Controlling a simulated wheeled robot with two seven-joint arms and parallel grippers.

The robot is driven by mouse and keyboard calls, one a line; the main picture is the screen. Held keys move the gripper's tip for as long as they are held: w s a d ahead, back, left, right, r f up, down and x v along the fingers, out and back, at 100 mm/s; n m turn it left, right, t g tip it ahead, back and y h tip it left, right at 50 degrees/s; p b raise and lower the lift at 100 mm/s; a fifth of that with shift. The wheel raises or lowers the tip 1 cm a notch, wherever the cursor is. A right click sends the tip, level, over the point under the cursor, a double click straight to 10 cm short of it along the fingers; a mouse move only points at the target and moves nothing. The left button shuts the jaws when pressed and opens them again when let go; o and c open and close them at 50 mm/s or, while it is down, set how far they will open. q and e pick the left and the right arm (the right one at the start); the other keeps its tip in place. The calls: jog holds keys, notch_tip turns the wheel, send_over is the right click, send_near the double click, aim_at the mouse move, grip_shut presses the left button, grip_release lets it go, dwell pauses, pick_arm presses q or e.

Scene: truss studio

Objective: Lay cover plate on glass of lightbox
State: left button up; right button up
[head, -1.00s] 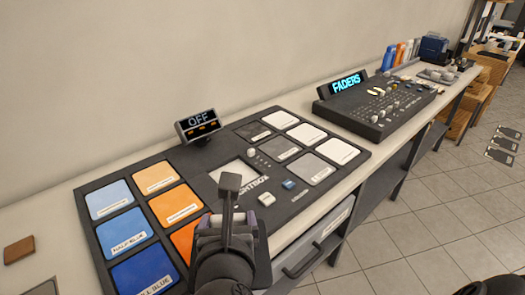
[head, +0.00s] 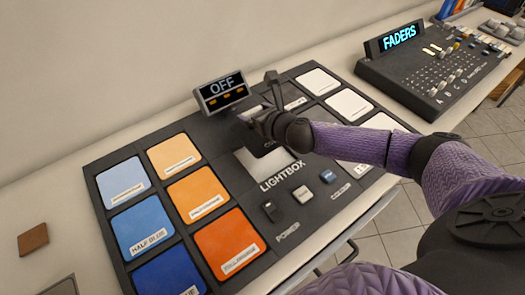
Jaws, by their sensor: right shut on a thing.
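The lightbox (head: 284,177) is set in a dark panel, and its pale glass (head: 254,166) shows only in part. My right gripper (head: 262,124) is over the upper part of the glass, its arm reaching in from the right. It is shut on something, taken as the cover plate. The wrist hides most of what it holds, so the plate's outline and whether it touches the glass cannot be told. A small display reading OFF (head: 221,92) stands just behind the gripper. My left gripper is not in view.
Blue and orange swatches (head: 197,194) fill the panel's left side, white ones (head: 348,104) its right. A black switch (head: 272,211), white button (head: 302,191) and blue button (head: 328,175) lie in front. A fader console (head: 440,75) stands right; a brown tile (head: 33,239) lies left.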

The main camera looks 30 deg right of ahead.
notch_tip(320, 180, down, 10)
jog(key=b, duration=0.6)
jog(key=shift+d+f, duration=0.15)
jog(key=shift+f, duration=0.1)
jog(key=shift+r, duration=0.25)
jog(key=shift+f, duration=0.2)
jog(key=o, duration=1)
jog(key=shift+o, duration=0.2)
jog(key=shift+r, duration=0.4)
jog(key=p+v, duration=0.3)
jog(key=v, duration=0.8)
jog(key=shift+s+f, duration=0.15)
jog(key=shift+f, duration=0.05)
jog(key=shift+s+d+r, duration=0.1)
jog(key=shift+s+r, duration=0.05)
jog(key=shift+s, duration=0.2)
